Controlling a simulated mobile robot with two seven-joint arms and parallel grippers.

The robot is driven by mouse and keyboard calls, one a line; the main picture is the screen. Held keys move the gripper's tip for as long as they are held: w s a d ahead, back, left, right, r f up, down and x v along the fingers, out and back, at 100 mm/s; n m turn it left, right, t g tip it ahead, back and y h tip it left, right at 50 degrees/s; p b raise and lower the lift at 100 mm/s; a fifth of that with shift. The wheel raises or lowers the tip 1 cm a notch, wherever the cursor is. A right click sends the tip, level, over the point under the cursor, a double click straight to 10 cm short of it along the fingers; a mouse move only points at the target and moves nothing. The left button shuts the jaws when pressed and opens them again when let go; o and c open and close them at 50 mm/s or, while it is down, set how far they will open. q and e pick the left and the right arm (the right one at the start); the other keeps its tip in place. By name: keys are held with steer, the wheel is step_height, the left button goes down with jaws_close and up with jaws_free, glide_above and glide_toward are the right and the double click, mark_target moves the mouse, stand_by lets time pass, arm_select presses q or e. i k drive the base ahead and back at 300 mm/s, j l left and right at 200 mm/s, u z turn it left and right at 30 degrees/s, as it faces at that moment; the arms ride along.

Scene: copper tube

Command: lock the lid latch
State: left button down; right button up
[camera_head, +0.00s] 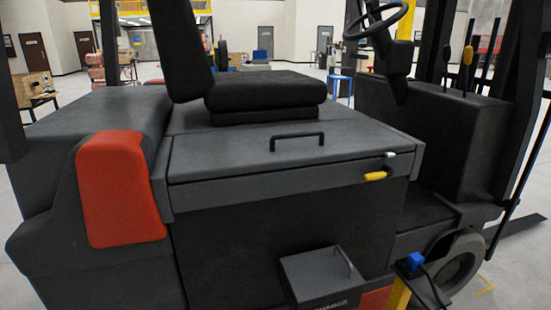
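The lid (230,152) is a dark grey panel on the forklift's body, below the black seat. It looks closed, lying flush over the compartment front. A black bar handle (297,139) stands on its top. The latch's yellow lever (375,176) is on the front face near the right end, pointing roughly sideways. A small whitish piece (390,155) sits just above it at the lid's edge. I cannot tell whether the two are engaged. Neither of my grippers is in view.
A small grey box marked CHARGE (308,268) juts out below the lid. A blue connector (414,262) with a black cable tops a yellow post (398,295) at the lower right. The seat (265,92) and steering wheel (376,20) are above. The space before the latch looks clear.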

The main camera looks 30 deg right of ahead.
mark_target(374, 176)
steer(key=z, duration=1.65)
